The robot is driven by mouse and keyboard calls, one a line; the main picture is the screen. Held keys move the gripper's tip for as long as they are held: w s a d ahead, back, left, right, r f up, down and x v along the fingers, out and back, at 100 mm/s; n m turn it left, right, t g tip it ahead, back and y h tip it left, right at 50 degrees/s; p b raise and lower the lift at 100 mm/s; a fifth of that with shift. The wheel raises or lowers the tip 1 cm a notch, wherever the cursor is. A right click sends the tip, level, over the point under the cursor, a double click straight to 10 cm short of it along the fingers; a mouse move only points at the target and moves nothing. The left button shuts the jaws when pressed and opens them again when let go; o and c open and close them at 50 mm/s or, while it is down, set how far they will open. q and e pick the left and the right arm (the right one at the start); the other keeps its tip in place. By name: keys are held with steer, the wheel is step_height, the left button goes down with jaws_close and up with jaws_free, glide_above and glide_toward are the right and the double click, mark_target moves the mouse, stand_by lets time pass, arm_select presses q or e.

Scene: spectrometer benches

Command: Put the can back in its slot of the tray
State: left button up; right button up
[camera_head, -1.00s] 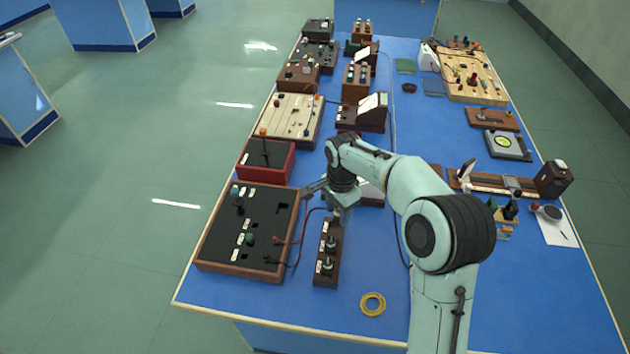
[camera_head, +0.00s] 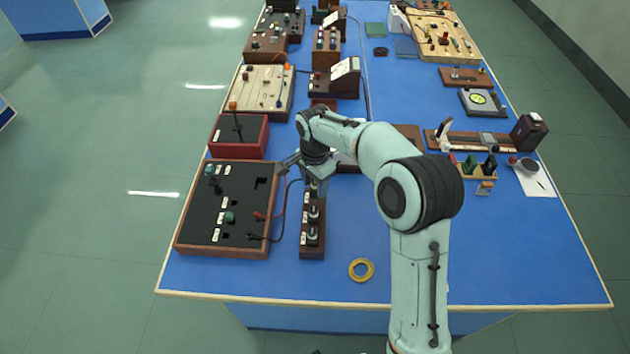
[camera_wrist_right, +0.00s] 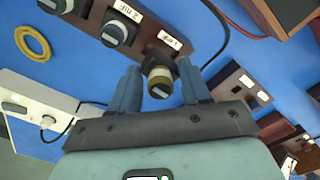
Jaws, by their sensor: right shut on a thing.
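My right gripper (camera_head: 318,186) is over the far end of a narrow dark wooden strip (camera_head: 312,250). In the right wrist view its blue fingers (camera_wrist_right: 158,86) stand on both sides of a small dark can (camera_wrist_right: 160,80) with a brass-coloured ring. The gripper is shut on this can; in the head view the gripper hides it. The can's end is near a white label on the strip; I cannot tell whether it touches the strip. A wooden tray (camera_head: 182,235) with a black insert, cut-out slots and small parts lies left of the strip. My left gripper is not in view.
Red and black leads run from the tray towards the strip. Two other knob-topped cans (camera_head: 312,213) stand on the strip. A yellow ring (camera_head: 361,270) lies in front, right of it. A red box (camera_head: 239,135) stands behind the tray. Blue tabletop is clear at front right.

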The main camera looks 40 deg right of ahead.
mark_target(315, 191)
steer(key=shift+f+b, duration=0.9)
steer(key=shift+f, duration=0.9)
steer(key=o, duration=1.1)
step_height(315, 191, up, 13)
steer(key=shift+r+p, duration=0.2)
steer(key=shift+p, duration=0.8)
steer(key=shift+a+f, duration=0.1)
